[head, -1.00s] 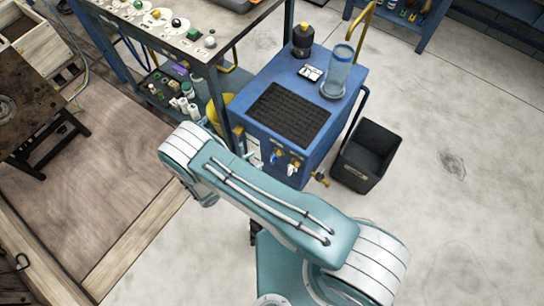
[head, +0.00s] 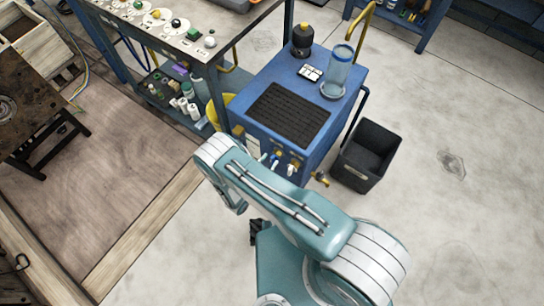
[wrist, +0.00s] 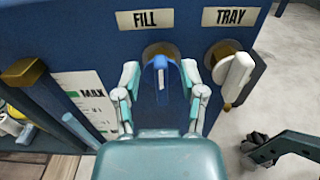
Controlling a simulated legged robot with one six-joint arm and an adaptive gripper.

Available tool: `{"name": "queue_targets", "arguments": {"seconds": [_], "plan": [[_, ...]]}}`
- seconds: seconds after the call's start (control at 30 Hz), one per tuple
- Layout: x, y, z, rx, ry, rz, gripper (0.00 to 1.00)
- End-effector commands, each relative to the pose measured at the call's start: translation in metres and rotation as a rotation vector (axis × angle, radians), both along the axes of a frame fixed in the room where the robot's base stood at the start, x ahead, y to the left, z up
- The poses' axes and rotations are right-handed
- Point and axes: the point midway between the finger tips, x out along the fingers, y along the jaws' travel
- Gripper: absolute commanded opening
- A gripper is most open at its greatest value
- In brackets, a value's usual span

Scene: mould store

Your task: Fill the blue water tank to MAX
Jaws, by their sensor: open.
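The blue cabinet (head: 330,125) stands with a clear blue cylinder (head: 338,72) on its top right corner. In the wrist view, a blue tap handle (wrist: 161,85) sits under the FILL label (wrist: 145,19). My gripper (wrist: 160,94) is open, with one finger on each side of this handle; I cannot tell whether they touch it. A white tap handle (wrist: 236,77) sits under the TRAY label (wrist: 230,16), right of my gripper. A white scale card marked MAX (wrist: 86,94) shows at the left beside a pale blue tube (wrist: 82,131). The water level is unclear.
A dark grid (head: 288,114), a dark bottle (head: 302,40) and a white switch plate (head: 309,73) are on the cabinet top. A black bin (head: 368,155) stands right of it. A workbench (head: 190,45) stands at left. The floor at right is clear.

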Motion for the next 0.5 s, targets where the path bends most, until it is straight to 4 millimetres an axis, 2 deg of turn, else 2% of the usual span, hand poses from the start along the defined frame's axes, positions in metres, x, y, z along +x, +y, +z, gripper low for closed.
{"name": "queue_targets", "arguments": {"seconds": [0.2, 0.47, 0.5], "plan": [[0.016, -0.012, 0.0, 0.0, 0.0, -0.001, 0.53], [0.017, -0.013, 0.0, 0.0, 0.0, 0.001, 0.53], [0.017, -0.013, 0.0, 0.0, 0.0, 0.0, 0.44]]}}
